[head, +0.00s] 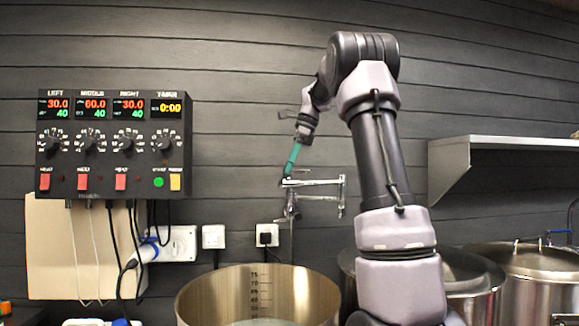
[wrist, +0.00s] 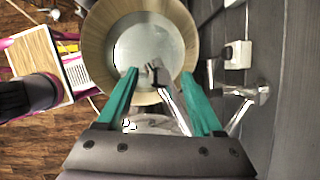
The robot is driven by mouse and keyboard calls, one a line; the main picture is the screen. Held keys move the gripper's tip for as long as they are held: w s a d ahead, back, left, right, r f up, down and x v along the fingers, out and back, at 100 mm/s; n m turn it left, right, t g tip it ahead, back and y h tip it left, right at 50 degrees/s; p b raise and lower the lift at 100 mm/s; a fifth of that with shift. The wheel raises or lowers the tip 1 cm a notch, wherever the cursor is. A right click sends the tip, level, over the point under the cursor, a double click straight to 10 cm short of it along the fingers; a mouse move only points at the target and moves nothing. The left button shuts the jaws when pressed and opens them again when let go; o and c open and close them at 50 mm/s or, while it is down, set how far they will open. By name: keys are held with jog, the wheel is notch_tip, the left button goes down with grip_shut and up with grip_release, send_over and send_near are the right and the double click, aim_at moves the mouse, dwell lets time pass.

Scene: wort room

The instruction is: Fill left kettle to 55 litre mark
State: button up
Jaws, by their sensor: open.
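The left kettle (head: 200,300) is an open steel pot at the bottom of the head view. A litre scale (head: 254,290) with a 75 near the top runs down its inner wall; the lower marks are too small to read surely. The wrist view looks down into the kettle (wrist: 105,38), onto a pale grey round area; I cannot tell the level. A jointed metal wall tap (head: 318,183) hangs above the kettle. My gripper (wrist: 160,75) is open, its teal fingers on either side of the tap's end (wrist: 155,72) in the wrist view; contact is unclear.
A control box (head: 113,145) with displays, knobs and red switches hangs on the wall at left. Sockets (head: 267,235) sit below it. Lidded kettles (head: 540,262) stand at right under a shelf (head: 500,140). The wall runs close along the right of the wrist view.

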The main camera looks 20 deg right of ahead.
grip_shut()
jog(key=m+t, duration=0.1)
jog(key=m, duration=0.1)
jog(key=m+h, duration=0.1)
jog(key=m, duration=0.1)
jog(key=shift+s+a+m+t, duration=0.2)
jog(key=shift+m+t, duration=0.2)
jog(key=m, duration=0.2)
jog(key=m+t+h, duration=0.1)
jog(key=m, duration=0.1)
jog(key=shift+m+h, duration=0.3)
